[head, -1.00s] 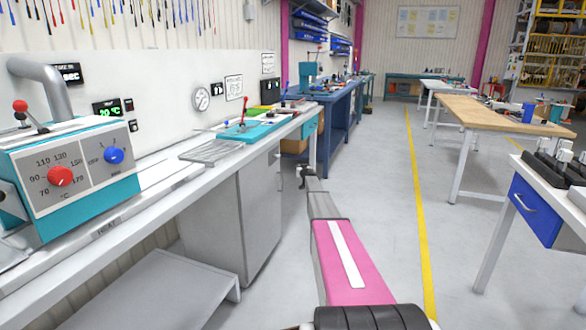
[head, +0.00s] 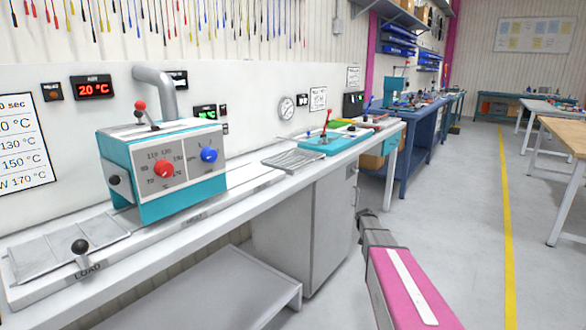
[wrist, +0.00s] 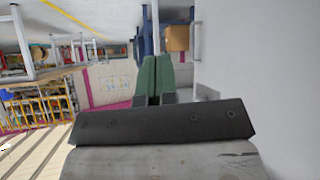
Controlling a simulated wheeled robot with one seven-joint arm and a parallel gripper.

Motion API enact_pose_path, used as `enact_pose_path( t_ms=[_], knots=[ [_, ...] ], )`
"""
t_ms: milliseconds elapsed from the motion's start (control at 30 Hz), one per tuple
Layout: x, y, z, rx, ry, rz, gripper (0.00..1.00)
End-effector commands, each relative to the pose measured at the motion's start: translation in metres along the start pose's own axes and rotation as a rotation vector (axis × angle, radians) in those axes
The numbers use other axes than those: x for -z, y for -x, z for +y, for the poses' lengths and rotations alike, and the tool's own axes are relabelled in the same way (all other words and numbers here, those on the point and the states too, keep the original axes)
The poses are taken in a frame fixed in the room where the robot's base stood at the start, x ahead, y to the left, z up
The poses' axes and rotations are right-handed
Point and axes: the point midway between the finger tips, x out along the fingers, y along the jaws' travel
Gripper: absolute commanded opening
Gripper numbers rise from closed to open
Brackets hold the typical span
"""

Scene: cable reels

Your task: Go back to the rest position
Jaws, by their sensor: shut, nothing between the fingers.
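My gripper (wrist: 153,66) shows in the wrist view as two green fingers side by side, shut with nothing between them. In the head view my pink and grey arm reaches forward from the bottom right. Its far end is low in front of the grey cabinet, over the floor, and the fingers are too small there to make out.
A long white bench (head: 215,222) runs along the left wall, carrying a teal heater box (head: 180,176) with knobs. A grey cabinet (head: 312,225) and low shelf (head: 230,290) are under it. Open floor with a yellow line (head: 506,220) lies right. A wooden table (head: 568,135) stands beyond.

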Motion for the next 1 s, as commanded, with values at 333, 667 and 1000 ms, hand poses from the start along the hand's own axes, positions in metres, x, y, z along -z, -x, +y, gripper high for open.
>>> enact_pose_path(
  t_ms=[333, 667, 1000],
  knots=[
    [-0.157, 0.182, -0.025, 0.05, 0.098, -0.459, 0.0],
    [-0.257, 0.329, -0.038, 0.192, 0.212, -0.81, 0.0],
    [-0.275, 0.359, -0.041, 0.237, 0.242, -0.89, 0.0]
  ],
)
